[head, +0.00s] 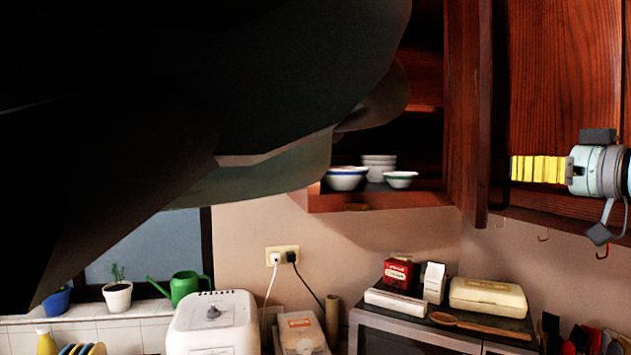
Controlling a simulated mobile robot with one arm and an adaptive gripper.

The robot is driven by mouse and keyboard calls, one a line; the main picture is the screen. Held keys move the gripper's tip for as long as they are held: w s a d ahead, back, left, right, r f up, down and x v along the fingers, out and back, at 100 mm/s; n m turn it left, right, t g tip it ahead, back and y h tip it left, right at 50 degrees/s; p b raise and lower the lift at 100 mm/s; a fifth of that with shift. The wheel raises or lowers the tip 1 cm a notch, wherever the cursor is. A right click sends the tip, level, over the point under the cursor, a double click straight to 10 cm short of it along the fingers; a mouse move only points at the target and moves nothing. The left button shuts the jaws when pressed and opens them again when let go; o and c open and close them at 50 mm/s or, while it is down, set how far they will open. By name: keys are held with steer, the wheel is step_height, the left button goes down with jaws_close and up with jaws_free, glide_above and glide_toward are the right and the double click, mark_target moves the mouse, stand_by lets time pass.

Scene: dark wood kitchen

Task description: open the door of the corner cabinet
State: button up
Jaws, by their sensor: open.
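A dark red-brown wall cabinet in the corner shows its inside, with white bowls (378,172) on its bottom shelf (385,200). A wooden panel (467,110), apparently its door, stands out from it toward me, and the cabinet's front is open at least in part. My gripper (518,169), with a yellow ribbed finger part and a grey and pale-blue body, is at the right, pointing left. It is open and in front of another wooden cabinet front (560,70). A dark handle shows beside its tip; I cannot tell whether they touch. My dark arm hides the upper left.
Below are a white appliance (212,325) and a microwave (410,338) with boxes (488,297) and a wooden spoon (478,325) on top. A green watering can (187,287) and potted plants stand at the window. Hooks (543,236) hang under the right cabinet.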

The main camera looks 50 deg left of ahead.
steer(key=s+d, duration=0.1)
steer(key=d, duration=0.8)
steer(key=shift+s, duration=0.1)
